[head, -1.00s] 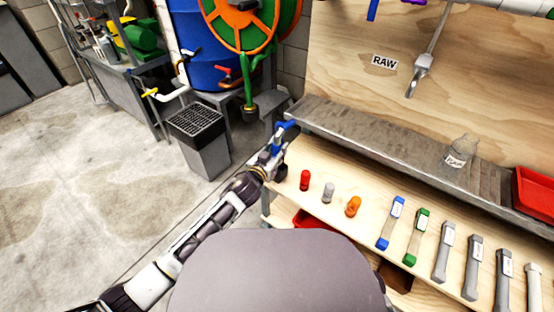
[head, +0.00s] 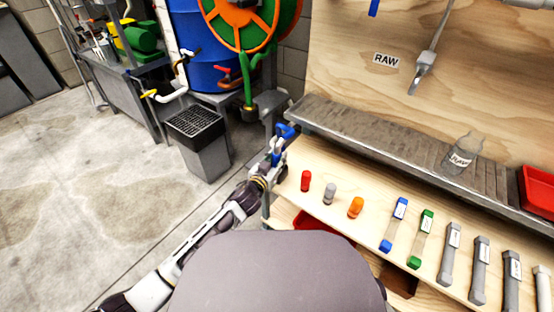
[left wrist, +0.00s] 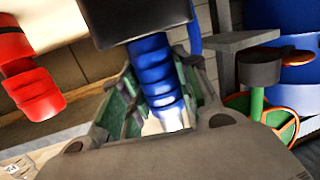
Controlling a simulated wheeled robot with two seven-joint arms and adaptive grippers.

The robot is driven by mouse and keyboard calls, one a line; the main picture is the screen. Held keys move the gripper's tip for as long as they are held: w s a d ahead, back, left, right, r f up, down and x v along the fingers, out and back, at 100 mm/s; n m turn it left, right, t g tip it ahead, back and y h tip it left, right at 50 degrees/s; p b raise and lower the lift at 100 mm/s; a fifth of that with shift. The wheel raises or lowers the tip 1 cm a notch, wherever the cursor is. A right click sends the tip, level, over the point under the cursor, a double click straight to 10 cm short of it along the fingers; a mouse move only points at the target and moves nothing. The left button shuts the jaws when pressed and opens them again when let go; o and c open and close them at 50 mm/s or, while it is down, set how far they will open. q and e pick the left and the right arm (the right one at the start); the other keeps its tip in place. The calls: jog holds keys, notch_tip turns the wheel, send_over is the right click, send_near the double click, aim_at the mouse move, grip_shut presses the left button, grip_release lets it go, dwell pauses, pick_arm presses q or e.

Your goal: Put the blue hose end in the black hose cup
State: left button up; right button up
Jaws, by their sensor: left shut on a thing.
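My left gripper (head: 277,156) is shut on the blue hose end (head: 286,130), by the left end of the workbench. In the left wrist view, the ribbed blue hose end (left wrist: 156,75) lies between the finger pads of the left gripper (left wrist: 155,100). A black cup-like piece (left wrist: 145,22) meets its far end in that view and covers part of it. I cannot tell whether the hose end is inside it or only in front of or behind it. The right gripper is not in view.
Red (head: 306,181), grey (head: 329,193) and orange (head: 355,207) pegs stand on the bench near the gripper. A green hose (head: 247,90) ends at a dark cup behind. A grey bin (head: 203,150) stands left. A metal shelf (head: 380,138) runs along the bench back.

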pick_arm(q)
jog(key=o, duration=1.1)
jog(key=shift+r, duration=0.1)
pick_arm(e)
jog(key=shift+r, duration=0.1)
pick_arm(q)
jog(key=shift+p+v, duration=0.65)
jog(key=shift+v, duration=0.8)
jog(key=p+v, duration=0.2)
jog(key=v, duration=0.7)
jog(key=shift+p, duration=0.3)
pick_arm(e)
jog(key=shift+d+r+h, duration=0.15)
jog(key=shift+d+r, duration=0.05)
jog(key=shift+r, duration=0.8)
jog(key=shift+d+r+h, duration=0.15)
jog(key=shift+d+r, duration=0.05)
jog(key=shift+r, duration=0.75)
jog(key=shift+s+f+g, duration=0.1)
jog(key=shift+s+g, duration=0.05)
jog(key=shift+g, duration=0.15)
pick_arm(q)
jog(key=shift+s, duration=0.15)
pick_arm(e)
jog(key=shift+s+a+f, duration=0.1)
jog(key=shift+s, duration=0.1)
